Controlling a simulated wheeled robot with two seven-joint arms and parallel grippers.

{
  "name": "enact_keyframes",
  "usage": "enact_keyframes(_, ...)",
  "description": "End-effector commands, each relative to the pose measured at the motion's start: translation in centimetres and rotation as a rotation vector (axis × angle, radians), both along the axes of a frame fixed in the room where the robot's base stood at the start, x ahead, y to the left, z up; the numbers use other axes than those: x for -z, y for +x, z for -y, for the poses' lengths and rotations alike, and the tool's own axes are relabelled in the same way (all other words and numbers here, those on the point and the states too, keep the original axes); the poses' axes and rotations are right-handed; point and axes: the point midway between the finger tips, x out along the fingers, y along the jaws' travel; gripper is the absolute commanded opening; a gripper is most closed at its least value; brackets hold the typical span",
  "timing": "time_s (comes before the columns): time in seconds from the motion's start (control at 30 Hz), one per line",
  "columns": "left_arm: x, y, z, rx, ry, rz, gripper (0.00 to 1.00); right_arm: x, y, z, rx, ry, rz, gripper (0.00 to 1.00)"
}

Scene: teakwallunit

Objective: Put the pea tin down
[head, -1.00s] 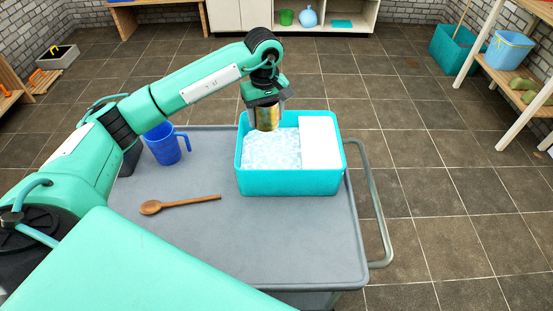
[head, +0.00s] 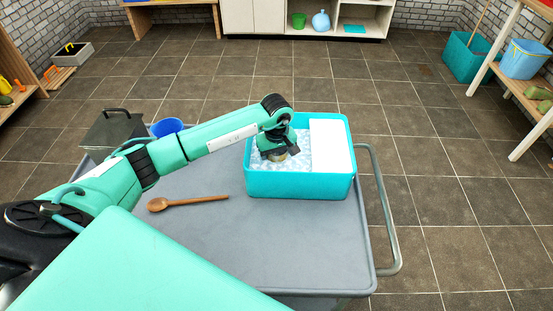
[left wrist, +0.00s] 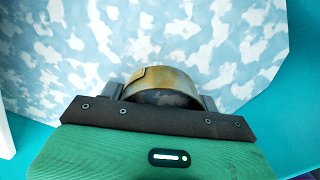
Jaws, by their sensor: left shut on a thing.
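The pea tin (head: 278,156), a short gold-brown metal can, is held low inside the teal box (head: 300,186). My left gripper (head: 276,148) is shut on it from above. In the left wrist view the tin (left wrist: 160,77) sits between the fingers of the gripper (left wrist: 162,97), over a mottled white and pale blue surface (left wrist: 60,50). I cannot tell whether its base touches that surface, as the gripper hides part of it. My right gripper is not in view.
The box stands on a grey cart (head: 300,235) with a metal rail (head: 388,220) at right. A white slab (head: 331,145) covers the box's right part. A wooden spoon (head: 190,202), blue jug (head: 167,127) and dark handled box (head: 113,130) are to the left. The cart's front is clear.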

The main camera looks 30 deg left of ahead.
Motion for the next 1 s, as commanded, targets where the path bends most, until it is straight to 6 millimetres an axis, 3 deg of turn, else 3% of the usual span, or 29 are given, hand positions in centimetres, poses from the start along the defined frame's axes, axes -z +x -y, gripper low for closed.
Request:
enact_keyframes(0.4,0.3,0.1,0.0,0.0,0.0,0.001,0.38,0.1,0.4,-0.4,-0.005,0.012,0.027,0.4)
enact_keyframes(0.43,0.3,0.1,0.0,0.0,0.0,0.001,0.63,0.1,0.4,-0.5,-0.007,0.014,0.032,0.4)
enact_keyframes(0.53,0.2,0.1,0.0,0.0,0.0,0.001,0.82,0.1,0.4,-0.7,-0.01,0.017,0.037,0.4)
enact_keyframes(0.87,0.2,0.0,0.0,0.0,0.0,0.001,0.83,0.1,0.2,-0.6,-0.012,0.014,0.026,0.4)
enact_keyframes(1.0,-0.8,0.1,0.0,0.0,0.0,0.004,0.83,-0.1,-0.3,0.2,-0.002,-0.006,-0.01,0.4)
